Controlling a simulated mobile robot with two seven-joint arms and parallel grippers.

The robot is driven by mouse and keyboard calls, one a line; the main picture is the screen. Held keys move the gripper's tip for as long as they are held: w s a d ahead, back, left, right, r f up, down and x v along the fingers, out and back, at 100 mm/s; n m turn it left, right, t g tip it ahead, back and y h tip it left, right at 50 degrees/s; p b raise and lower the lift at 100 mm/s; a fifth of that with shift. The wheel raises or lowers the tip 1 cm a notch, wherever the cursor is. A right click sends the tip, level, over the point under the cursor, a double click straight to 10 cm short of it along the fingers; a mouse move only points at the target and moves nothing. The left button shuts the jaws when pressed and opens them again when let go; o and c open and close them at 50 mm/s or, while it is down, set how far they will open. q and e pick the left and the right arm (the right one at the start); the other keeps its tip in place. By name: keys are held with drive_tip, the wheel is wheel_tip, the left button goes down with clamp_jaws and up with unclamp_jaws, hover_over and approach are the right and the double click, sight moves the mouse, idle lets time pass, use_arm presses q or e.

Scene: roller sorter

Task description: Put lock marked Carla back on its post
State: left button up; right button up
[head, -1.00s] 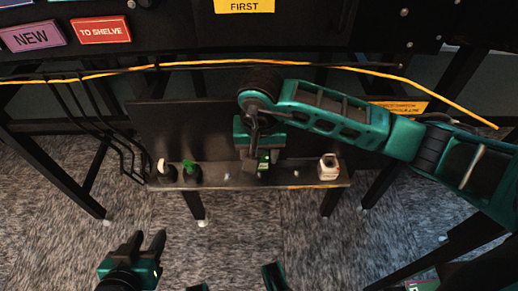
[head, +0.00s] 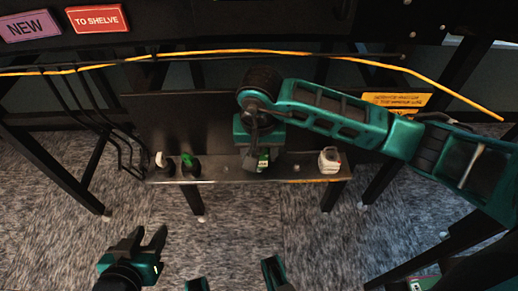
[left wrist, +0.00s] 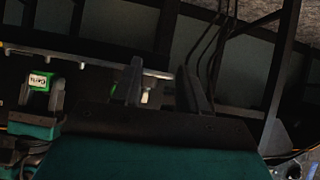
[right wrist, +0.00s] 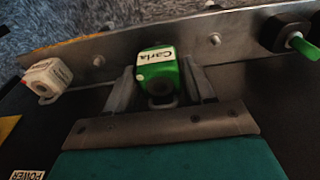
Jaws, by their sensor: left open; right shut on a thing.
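The green lock with a white label reading "Carla" (right wrist: 157,55) is between the fingers of my right gripper (right wrist: 160,80), which is shut on it. In the head view the lock (head: 263,161) is at the metal ledge, under my right gripper (head: 260,163). It shows small in the left wrist view (left wrist: 40,81). A bare metal stud (right wrist: 214,39) stands on the ledge beside the lock. I cannot tell whether the lock touches a post behind it. My left gripper (head: 150,243) is open and empty, low on the left, away from the ledge.
A white lock (head: 329,160) sits at the ledge's (head: 235,180) right end. A black part with a green lever (head: 189,165) and one with a white lever (head: 164,166) stand at its left end. A yellow cable (head: 200,52) runs above; black table legs flank the ledge.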

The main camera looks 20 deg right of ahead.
drive_tip(key=shift+f+b, duration=0.5)
drive_tip(key=shift+f, duration=0.05)
drive_tip(key=shift+f+b, duration=0.35)
drive_tip(key=shift+f, duration=0.05)
use_arm(q)
drive_tip(key=shift+w+d+f+b, duration=0.1)
drive_tip(key=shift+d+f+b, duration=0.35)
drive_tip(key=shift+f, duration=0.2)
use_arm(e)
drive_tip(key=shift+f, duration=0.4)
use_arm(q)
drive_tip(key=shift+w+r, duration=0.1)
drive_tip(key=shift+r, duration=0.1)
drive_tip(key=shift+f, duration=0.35)
use_arm(e)
drive_tip(key=shift+f, duration=0.3)
drive_tip(key=o, duration=1.2)
drive_tip(key=shift+r, duration=0.1)
